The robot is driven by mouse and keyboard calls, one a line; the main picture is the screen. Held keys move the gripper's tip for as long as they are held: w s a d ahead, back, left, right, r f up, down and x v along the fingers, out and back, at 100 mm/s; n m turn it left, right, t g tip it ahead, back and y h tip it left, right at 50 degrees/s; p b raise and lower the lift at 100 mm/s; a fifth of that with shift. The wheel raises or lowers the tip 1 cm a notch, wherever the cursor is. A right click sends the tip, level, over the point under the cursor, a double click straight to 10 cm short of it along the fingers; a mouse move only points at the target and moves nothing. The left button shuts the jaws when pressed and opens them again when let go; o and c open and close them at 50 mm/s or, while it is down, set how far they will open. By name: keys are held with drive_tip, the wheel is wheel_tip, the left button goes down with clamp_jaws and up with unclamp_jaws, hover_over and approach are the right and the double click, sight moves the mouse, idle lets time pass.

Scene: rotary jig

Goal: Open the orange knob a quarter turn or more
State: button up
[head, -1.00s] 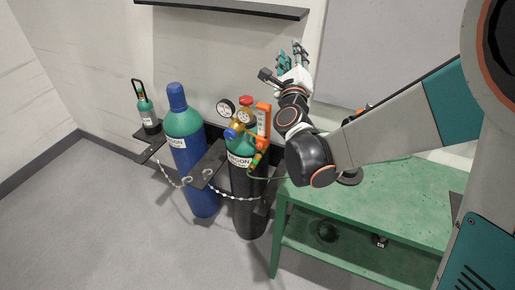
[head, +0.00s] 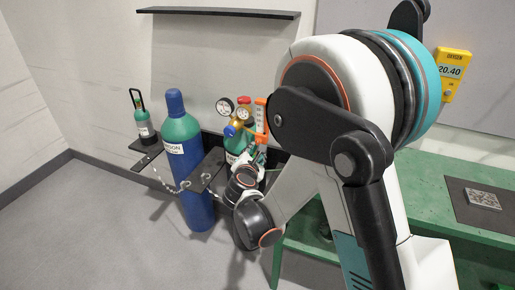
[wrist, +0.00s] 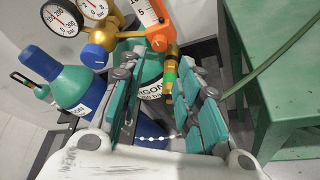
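The orange knob (wrist: 159,42) shows in the wrist view as a round orange part at the lower end of the orange flowmeter (wrist: 146,14). A brass fitting with green and yellow bands hangs below it. In the head view the flowmeter (head: 261,114) stands upright, but I cannot make out the knob clearly. My gripper (wrist: 159,66) is open and empty, its teal-padded fingers spread wide. The knob lies just beyond the fingertips, between their lines, apparently untouched. In the head view my gripper (head: 256,156) is low by the green-topped cylinder (head: 236,143), partly hidden by my arm.
A blue regulator knob (wrist: 94,56) and two gauges (wrist: 64,18) sit left of the flowmeter. A blue cylinder (head: 190,165) and black bracket (head: 205,171) stand left. A hose runs right towards the green table (wrist: 287,75). A yellow oxygen meter (head: 454,66) hangs on the wall.

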sight(258, 143)
drive_tip(key=b+x, duration=0.2)
drive_tip(key=x, duration=0.8)
drive_tip(key=shift+w+f+b, duration=0.1)
drive_tip(key=shift+w+b, duration=0.25)
drive_tip(key=shift+b, duration=0.05)
drive_tip(key=shift+c, duration=0.2)
clamp_jaws()
